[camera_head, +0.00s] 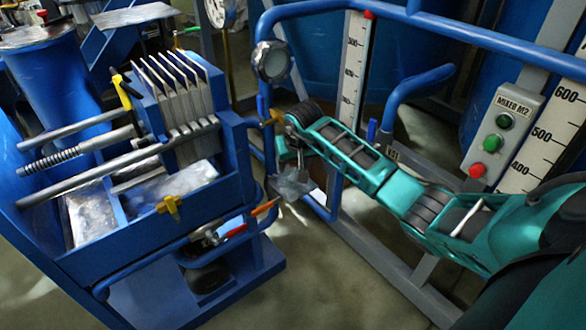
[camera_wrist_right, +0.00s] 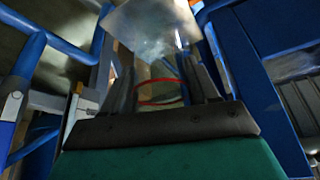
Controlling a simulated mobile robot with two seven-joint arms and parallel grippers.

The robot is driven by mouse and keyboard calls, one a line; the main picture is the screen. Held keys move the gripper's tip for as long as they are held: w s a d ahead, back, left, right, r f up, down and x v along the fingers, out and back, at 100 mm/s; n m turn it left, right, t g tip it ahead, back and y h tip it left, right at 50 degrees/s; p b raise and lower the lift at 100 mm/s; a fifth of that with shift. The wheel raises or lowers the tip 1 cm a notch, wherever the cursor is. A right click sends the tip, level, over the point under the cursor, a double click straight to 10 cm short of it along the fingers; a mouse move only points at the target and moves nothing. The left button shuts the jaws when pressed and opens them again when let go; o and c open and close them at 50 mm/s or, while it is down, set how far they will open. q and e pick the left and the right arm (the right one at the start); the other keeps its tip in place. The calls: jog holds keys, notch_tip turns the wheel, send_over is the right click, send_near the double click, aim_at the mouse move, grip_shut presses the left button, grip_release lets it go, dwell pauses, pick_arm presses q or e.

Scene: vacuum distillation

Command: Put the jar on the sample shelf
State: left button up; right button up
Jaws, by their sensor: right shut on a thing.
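My right arm reaches in from the right, and my right gripper (camera_wrist_right: 165,78) is shut on a clear jar. In the right wrist view the jar shows between the two dark fingers as a see-through body with a red ring (camera_wrist_right: 160,102). In the head view a small grey, see-through shape (camera_head: 293,183) hangs at the end of my right arm, beside the blue press frame; its details are too small to tell. I cannot make out which surface is the sample shelf. My left gripper is out of view.
A blue filter press (camera_head: 185,115) with metal plates and trays fills the left. A blue pipe rail (camera_head: 262,90) and a gauge (camera_head: 272,61) stand close to my right wrist. A control box (camera_head: 503,126) and level scales are at the right. Bare floor (camera_head: 310,290) shows below.

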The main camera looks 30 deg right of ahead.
jog(key=shift+f, duration=0.75)
jog(key=shift+f+b, duration=0.1)
jog(key=shift+b, duration=0.2)
jog(key=o, duration=1.1)
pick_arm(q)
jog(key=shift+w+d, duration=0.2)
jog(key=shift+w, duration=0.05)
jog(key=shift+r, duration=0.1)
